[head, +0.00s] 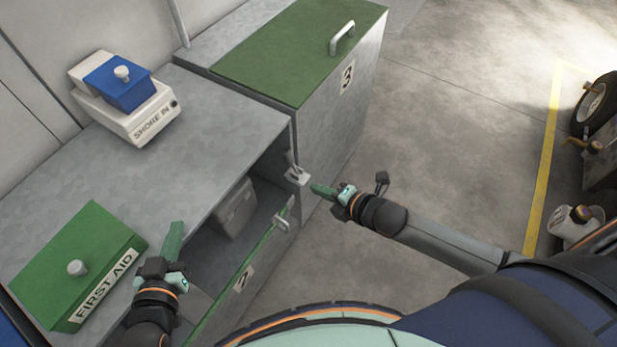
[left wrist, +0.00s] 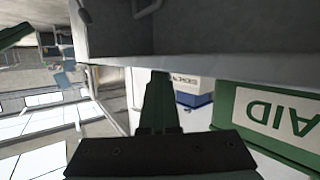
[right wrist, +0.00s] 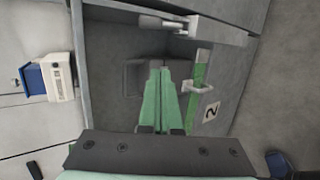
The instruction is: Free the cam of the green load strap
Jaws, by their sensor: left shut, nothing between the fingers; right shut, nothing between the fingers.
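No green load strap or cam can be made out for certain. A thin green strip (head: 262,243) runs along the panel marked 2 and also shows in the right wrist view (right wrist: 198,72). A small metal fitting with a lever (head: 297,175) sits at the open compartment's upper corner; in the right wrist view it is a metal bar (right wrist: 205,30). My right gripper (head: 318,188) is shut and empty, just right of this fitting, apparently apart from it. My left gripper (head: 174,236) is shut and empty, above the cabinet front beside the green FIRST AID box (head: 85,255).
A light handle (head: 283,213) sticks up at the panel marked 2. A grey box (head: 237,207) stands inside the open compartment. The green-lidded cabinet 3 (head: 290,60) stands behind. A SHORE IN unit (head: 140,120) is on the cabinet top.

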